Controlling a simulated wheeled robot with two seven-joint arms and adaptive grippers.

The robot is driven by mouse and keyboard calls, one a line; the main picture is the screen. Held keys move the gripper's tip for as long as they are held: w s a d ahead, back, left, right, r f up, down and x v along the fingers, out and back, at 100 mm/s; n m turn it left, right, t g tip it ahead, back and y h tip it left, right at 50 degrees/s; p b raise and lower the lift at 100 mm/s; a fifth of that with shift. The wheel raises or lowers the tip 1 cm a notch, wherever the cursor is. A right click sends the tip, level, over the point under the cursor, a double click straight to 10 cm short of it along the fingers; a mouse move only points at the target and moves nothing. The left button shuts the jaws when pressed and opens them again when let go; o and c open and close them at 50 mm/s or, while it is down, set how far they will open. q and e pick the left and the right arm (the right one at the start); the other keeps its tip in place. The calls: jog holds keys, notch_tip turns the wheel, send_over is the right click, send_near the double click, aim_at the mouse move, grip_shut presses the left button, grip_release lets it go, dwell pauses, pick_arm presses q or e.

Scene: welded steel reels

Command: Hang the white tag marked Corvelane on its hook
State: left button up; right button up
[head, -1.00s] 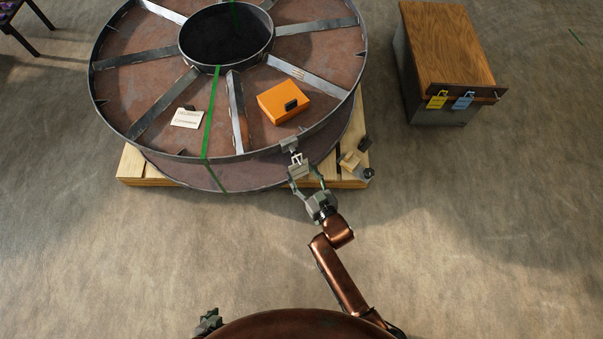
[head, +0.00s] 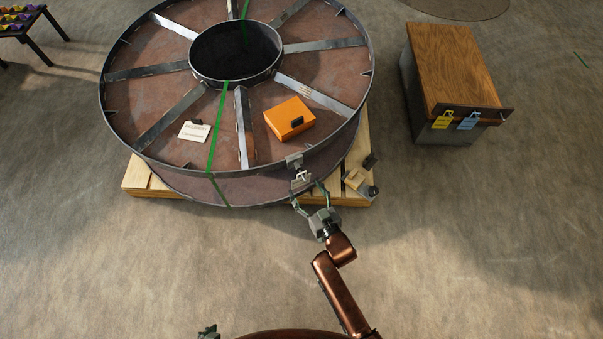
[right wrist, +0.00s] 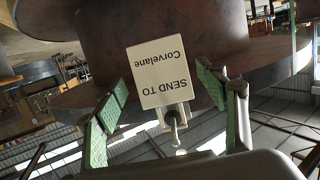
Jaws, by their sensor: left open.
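The white tag reading "SEND TO Corvelane" (right wrist: 160,73) shows upside down in the right wrist view. Its holed end is at a small metal hook (right wrist: 174,122), and it appears to hang there. In the head view the small hook bracket (head: 294,160) is on the near rim of the reel. My right gripper (head: 308,192) is just in front of it. Its green-padded fingers stand wide on both sides of the tag, apart from it. My left gripper (head: 208,332) is barely in view at the bottom edge, away from the reel.
The big steel reel (head: 150,95) lies on a wooden pallet (head: 137,178). An orange box (head: 289,118) and a white card (head: 194,131) lie on it. Small blocks (head: 356,180) sit at the pallet corner. A wood-topped cabinet (head: 450,65) holds yellow and blue tags. The near floor is clear.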

jog(key=shift+o, duration=0.8)
jog(key=shift+s+d, duration=0.1)
jog(key=v, duration=1.1)
jog(key=shift+s+r, duration=0.2)
jog(key=shift+s, duration=0.1)
jog(key=shift+d, duration=0.15)
